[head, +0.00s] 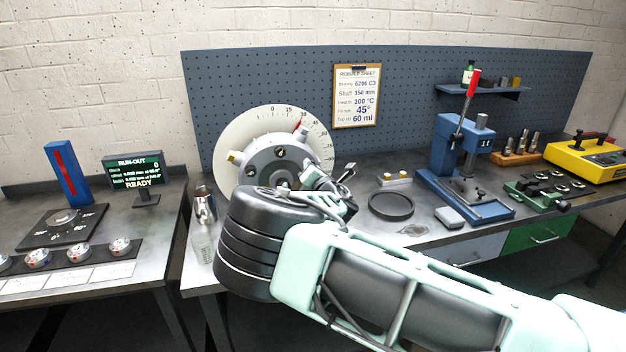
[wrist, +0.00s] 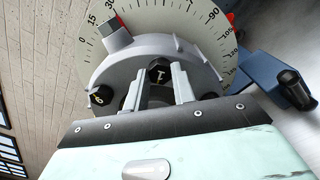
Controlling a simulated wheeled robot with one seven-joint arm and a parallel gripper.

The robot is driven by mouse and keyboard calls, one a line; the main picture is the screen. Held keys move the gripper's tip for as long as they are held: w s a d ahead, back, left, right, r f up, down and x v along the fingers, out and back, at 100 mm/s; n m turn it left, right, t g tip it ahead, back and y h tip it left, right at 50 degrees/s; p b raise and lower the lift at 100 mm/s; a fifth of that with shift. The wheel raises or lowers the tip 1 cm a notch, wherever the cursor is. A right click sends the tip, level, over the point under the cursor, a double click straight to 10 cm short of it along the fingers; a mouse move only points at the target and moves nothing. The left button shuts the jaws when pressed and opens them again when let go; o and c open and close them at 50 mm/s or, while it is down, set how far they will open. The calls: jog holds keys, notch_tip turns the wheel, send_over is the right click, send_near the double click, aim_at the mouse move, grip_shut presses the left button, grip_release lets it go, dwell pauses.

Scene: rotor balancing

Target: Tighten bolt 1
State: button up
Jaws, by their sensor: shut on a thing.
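The grey rotor hub (head: 262,160) sits in front of a large white degree dial (head: 236,136). The wrist view shows the hub (wrist: 190,45) and dial (wrist: 165,15) close up. Bolt 1 (wrist: 160,69), a dark head with a pale mark like a 1, sits in the hub. My gripper (wrist: 160,80) has its two fingers on either side of this bolt, shut on it. In the head view my gripper (head: 312,178) is at the hub's right side, and my wrist hides the hub's lower part. Another dark bolt (wrist: 101,96), marked 6 or 9, shows to the left.
A black ring (head: 391,206) and blue press (head: 470,165) stand to the right on the bench. A glass bottle (head: 202,243) and metal cylinder (head: 204,203) stand left of my wrist. The run-out display (head: 137,172) reads READY.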

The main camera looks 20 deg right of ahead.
jog(key=m+b, duration=1.7)
jog(key=m, duration=0.1)
jog(key=m+b, duration=0.9)
jog(key=shift+f+b, duration=0.25)
jog(key=shift+b, duration=0.05)
jog(key=shift+a+m, duration=0.1)
jog(key=shift+m, duration=0.3)
jog(key=o, duration=1)
jog(key=shift+s+r, duration=0.1)
